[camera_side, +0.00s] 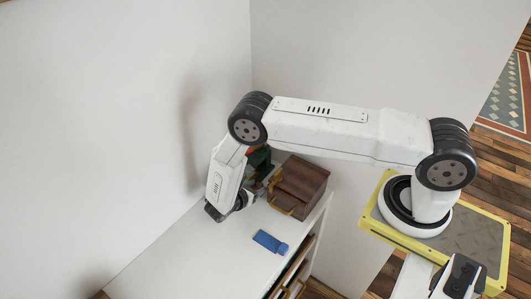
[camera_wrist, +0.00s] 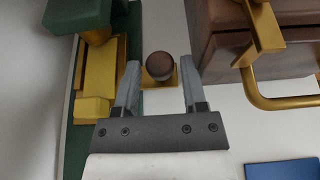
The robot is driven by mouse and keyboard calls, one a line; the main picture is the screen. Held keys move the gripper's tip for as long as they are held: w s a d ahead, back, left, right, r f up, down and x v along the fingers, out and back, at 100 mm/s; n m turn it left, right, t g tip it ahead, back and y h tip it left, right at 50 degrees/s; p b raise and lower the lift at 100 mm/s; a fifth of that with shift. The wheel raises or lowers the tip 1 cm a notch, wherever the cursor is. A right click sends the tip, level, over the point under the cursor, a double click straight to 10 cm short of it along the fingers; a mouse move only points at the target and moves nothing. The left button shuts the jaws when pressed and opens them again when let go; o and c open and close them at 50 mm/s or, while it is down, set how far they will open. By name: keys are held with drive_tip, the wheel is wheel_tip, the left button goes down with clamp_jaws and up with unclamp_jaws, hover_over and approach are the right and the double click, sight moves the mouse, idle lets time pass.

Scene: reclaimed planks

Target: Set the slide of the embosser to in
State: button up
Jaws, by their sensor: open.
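The embosser (camera_wrist: 72,135) has a dark green base and a yellow block (camera_wrist: 100,70), at the left of the wrist view. A round brown knob (camera_wrist: 160,65) on a small brass plate stands at its right side; it looks like the slide's knob. My gripper (camera_wrist: 159,70) is open, with one grey finger on each side of the knob. I see a gap on both sides, but cannot tell how far down the fingers reach. In the side view, the embosser (camera_side: 260,157) shows only as green and red parts behind my arm, and the fingertips are mostly hidden.
A brown wooden cabinet (camera_side: 301,184) with brass handles stands close to the right of the embosser; one handle (camera_wrist: 285,101) juts out near my gripper. A blue flat object (camera_side: 270,241) lies on the white top (camera_side: 215,265). Walls rise behind. The front left of the top is clear.

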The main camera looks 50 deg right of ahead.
drive_tip(key=shift+d+f, duration=0.25)
drive_tip(key=shift+d, duration=0.3)
clamp_jaws()
idle(1.1)
